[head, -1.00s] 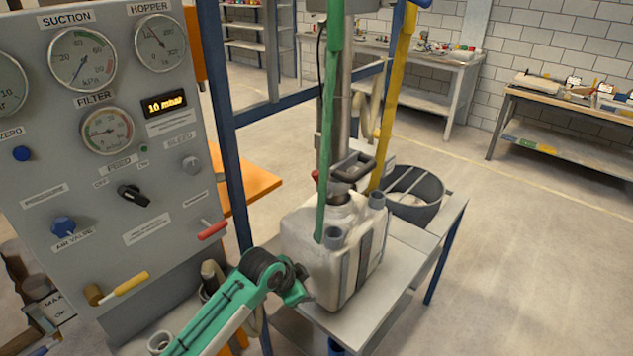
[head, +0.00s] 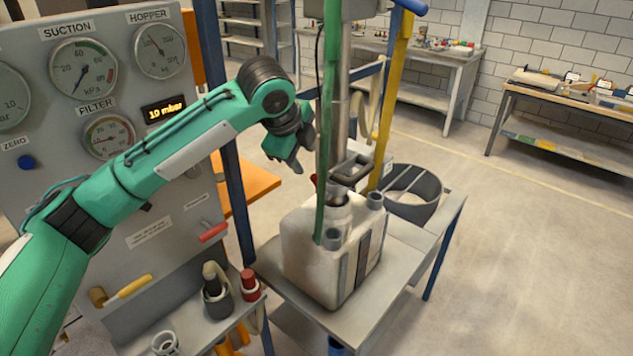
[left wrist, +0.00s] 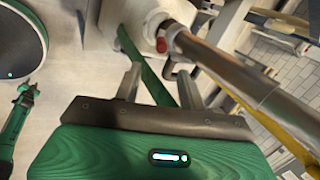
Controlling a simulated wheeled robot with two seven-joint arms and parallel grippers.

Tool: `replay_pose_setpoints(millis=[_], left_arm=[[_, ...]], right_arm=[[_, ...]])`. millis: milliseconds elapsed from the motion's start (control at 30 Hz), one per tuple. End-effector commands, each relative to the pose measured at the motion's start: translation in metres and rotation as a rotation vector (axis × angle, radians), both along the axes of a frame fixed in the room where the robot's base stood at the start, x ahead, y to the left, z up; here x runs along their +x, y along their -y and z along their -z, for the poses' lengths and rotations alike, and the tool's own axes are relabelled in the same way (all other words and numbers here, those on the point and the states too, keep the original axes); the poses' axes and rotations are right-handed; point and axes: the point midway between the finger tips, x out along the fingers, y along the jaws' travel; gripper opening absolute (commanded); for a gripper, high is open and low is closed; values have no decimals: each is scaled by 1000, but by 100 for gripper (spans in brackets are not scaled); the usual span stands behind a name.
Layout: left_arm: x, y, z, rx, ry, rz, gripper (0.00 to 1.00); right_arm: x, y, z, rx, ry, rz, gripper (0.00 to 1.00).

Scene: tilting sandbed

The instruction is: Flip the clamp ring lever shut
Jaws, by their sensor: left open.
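The off-white container (head: 312,255) stands on a grey bench under a metal pipe (head: 342,120). A grey clamp ring (head: 338,198) sits around its neck, and a small red part (head: 315,180), possibly the ring's lever, shows at its left. In the left wrist view a red end (left wrist: 162,45) shows beside the neck (left wrist: 172,30). My left gripper (head: 293,163) is open and empty, left of the pipe and a little above the ring. In the left wrist view its fingers (left wrist: 160,86) are spread, with the red end beyond them. The lever's exact position cannot be told. My right gripper is not in view.
A green strip (head: 328,130) hangs close in front of the pipe, and it crosses between my fingers in the left wrist view (left wrist: 150,72). A blue post (head: 232,170) and the gauge panel (head: 60,130) stand left. A dark bucket (head: 415,195) is right of the container.

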Motion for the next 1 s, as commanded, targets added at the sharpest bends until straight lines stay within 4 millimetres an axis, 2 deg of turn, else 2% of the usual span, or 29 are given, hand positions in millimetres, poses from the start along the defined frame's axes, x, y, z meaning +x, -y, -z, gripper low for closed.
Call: replay_pose_setpoints(millis=[167, 267, 700, 1000], left_arm=[[6, 0, 3, 9, 0, 4, 41], [12, 3, 16, 9, -2, 4, 41], [52, 21, 93, 7, -1, 3, 41], [64, 25, 115, 8, 2, 4, 41]], right_arm=[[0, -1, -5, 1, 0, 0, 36], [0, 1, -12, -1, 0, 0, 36], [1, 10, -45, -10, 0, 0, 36], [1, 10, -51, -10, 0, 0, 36]])
